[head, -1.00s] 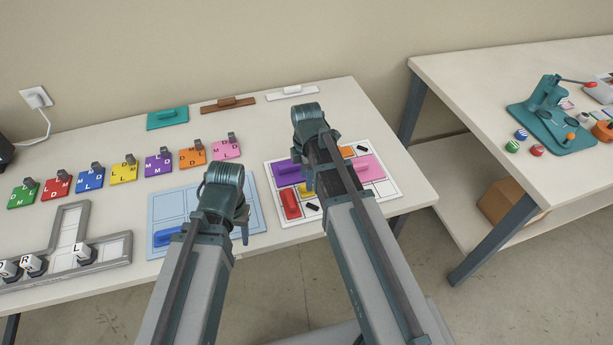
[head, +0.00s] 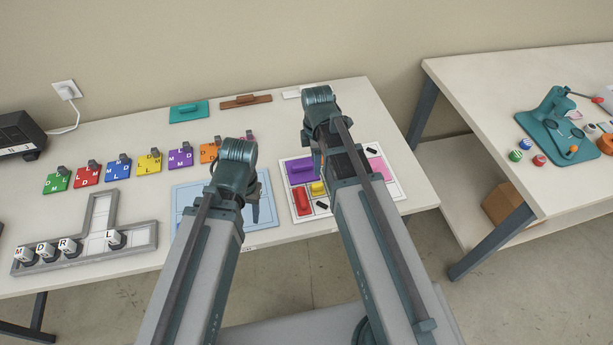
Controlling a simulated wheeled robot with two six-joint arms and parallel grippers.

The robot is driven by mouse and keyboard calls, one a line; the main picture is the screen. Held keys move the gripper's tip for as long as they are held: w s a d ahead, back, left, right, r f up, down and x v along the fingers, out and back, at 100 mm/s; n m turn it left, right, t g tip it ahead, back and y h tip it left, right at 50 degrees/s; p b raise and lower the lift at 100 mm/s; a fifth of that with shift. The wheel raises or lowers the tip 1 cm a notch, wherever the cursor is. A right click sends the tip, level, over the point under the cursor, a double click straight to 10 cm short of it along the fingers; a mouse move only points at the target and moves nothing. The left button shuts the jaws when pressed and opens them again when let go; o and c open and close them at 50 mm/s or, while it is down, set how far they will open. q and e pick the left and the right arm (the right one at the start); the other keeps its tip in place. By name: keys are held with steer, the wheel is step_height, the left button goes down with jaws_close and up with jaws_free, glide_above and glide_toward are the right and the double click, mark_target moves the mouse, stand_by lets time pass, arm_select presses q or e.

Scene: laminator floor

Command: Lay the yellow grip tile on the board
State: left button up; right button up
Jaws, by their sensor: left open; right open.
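A light blue board (head: 182,198) with outlined cells lies left of that sheet, partly covered by my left arm. My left gripper (head: 254,204) is open above the board's right part. My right gripper (head: 315,165) is open over the white sheet, left of the pink tile (head: 377,168); its fingers are mostly hidden and I see nothing held in it.
A grey T-shaped tray (head: 85,256) with lettered blocks is at left. A second table (head: 475,98) stands at right, across a gap.

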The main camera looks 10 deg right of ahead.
steer(key=s+a+m+h, duration=0.1)
steer(key=s+a+m, duration=0.8)
steer(key=s+m, duration=0.4)
steer(key=shift+s+a, duration=0.15)
steer(key=shift+a, duration=0.05)
stand_by(0.8)
